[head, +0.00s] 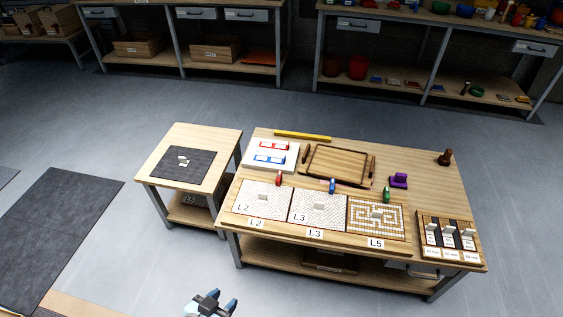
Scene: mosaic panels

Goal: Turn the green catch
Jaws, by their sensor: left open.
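The green catch (387,195) stands at the top right edge of the mosaic panel marked L5 (376,219) on the larger table. A blue catch (332,186) and a red catch (278,179) stand at the upper edges of the L3 panel (317,209) and L2 panel (264,200). My left gripper (222,304) is open at the bottom of the view, over the floor in front of the tables. It is well apart from the green catch. My right gripper is not in view.
A purple object (399,181) sits just behind the green catch. A rack of tiles (448,240) is at the table's right end. A wooden tray (338,165) lies behind the panels. A smaller table (223,143) with a dark mat (183,165) stands left.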

